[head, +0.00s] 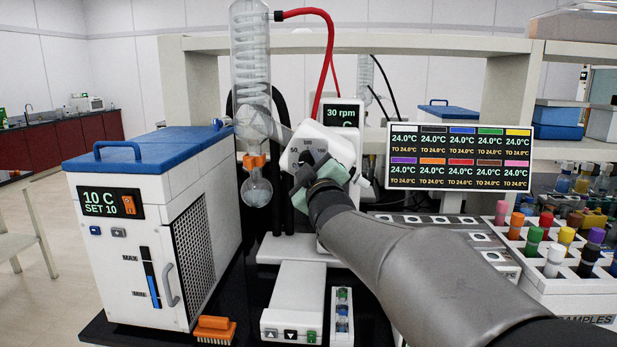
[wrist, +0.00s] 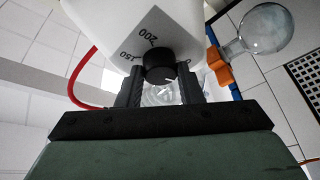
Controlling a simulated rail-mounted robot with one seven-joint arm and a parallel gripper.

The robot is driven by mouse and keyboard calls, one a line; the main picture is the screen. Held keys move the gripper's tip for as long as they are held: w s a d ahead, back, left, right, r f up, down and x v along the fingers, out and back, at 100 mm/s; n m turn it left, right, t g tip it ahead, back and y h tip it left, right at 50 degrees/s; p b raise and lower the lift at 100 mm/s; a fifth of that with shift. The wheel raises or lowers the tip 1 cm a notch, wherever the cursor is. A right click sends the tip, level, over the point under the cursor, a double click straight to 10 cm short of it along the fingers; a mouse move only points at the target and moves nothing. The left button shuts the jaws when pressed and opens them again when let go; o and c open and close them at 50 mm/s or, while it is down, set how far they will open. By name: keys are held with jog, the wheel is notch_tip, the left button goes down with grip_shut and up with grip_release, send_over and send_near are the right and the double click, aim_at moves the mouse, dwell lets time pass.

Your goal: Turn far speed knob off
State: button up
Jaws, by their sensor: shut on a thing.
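The speed knob (wrist: 158,66) is a small black dial on the white angled drive head (wrist: 118,22), with 150 and 200 printed beside it. In the wrist view my gripper (wrist: 160,77) has one dark finger on each side of the knob, shut on it. In the head view my gripper (head: 311,170) reaches up to the front of the white drive head (head: 335,143), where a 50 mark shows, and hides most of the knob. A display (head: 346,114) behind the head reads 30 rpm.
A glass condenser (head: 250,60) with a red hose (head: 329,45) and a round flask (head: 257,190) stand close to the left of my gripper. A blue-topped chiller (head: 140,215) is further left. A temperature screen (head: 460,157) and a rack of coloured vials (head: 560,285) are right.

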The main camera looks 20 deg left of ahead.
jog(key=shift+r+n+g+b, duration=0.1)
jog(key=shift+n+g+b, duration=0.55)
jog(key=shift+n, duration=1.15)
jog(key=o, duration=1)
jog(key=shift+s+d, duration=0.1)
jog(key=b+v, duration=0.5)
jog(key=v, duration=1.2)
jog(key=shift+s+d+b, duration=0.1)
jog(key=shift+b, duration=0.2)
